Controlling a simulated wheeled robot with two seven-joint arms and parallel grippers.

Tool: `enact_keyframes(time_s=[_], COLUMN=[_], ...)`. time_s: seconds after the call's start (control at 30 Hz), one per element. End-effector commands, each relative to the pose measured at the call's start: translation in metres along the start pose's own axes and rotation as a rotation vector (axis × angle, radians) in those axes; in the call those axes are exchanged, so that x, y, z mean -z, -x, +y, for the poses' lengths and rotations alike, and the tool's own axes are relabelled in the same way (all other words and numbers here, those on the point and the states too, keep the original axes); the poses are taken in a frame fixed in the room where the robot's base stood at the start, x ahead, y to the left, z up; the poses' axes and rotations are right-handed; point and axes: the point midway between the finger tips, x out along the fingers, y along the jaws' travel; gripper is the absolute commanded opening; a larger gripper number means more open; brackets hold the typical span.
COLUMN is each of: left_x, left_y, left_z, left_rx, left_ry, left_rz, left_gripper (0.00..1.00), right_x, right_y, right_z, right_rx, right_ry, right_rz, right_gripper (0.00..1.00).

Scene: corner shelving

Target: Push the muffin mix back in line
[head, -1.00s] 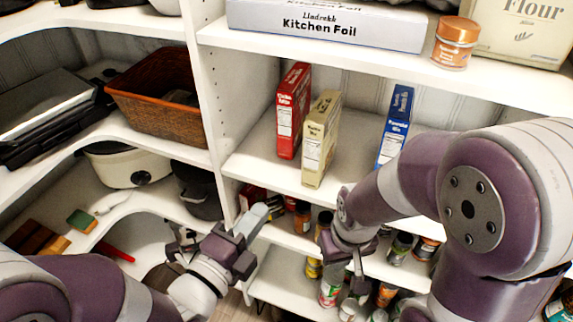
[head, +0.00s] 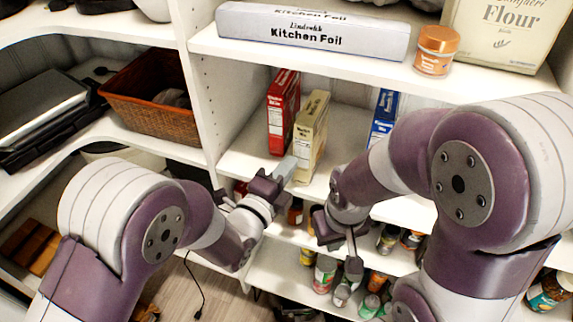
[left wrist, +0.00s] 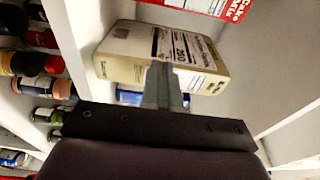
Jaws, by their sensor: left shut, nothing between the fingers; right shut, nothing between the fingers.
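The muffin mix, a cream box (head: 313,130), stands upright on the middle shelf. It sits nearer the front edge than the red cake mix box (head: 283,112) on its left and the blue box (head: 383,118) on its right. My left gripper (head: 287,167) is shut and empty, at the lower front left of the cream box. In the left wrist view the shut fingertips (left wrist: 161,70) overlap the cream box (left wrist: 130,42); I cannot tell whether they touch it. My right gripper (head: 353,268) is shut and empty, lower down before the lower shelves.
The shelf above holds a kitchen foil box (head: 312,32), a copper-lidded jar (head: 436,50) and a flour container (head: 500,32). Jars and cans (head: 325,272) fill the lower shelves. A wicker basket (head: 150,115) stands at left. My right arm covers the right of the middle shelf.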

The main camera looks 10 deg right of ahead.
Motion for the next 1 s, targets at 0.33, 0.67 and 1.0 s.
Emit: enact_keyframes(time_s=[0.33,0.67,1.0], left_x=[0.000,0.000,0.000], left_y=[-0.027,-0.071,-0.071], left_z=[0.007,0.001,0.000], left_rx=[0.006,0.001,0.000], left_ry=[-0.001,0.000,0.000], left_rz=[0.001,0.000,0.000], left_gripper=[0.00,0.00,0.00], right_x=[-0.003,-0.005,-0.005], right_y=[-0.024,-0.046,-0.044], right_z=[0.000,0.000,0.000], right_rx=[0.000,0.000,0.000], right_ry=[0.000,0.000,0.000], right_rz=[0.000,0.000,0.000], right_gripper=[0.00,0.00,0.00])
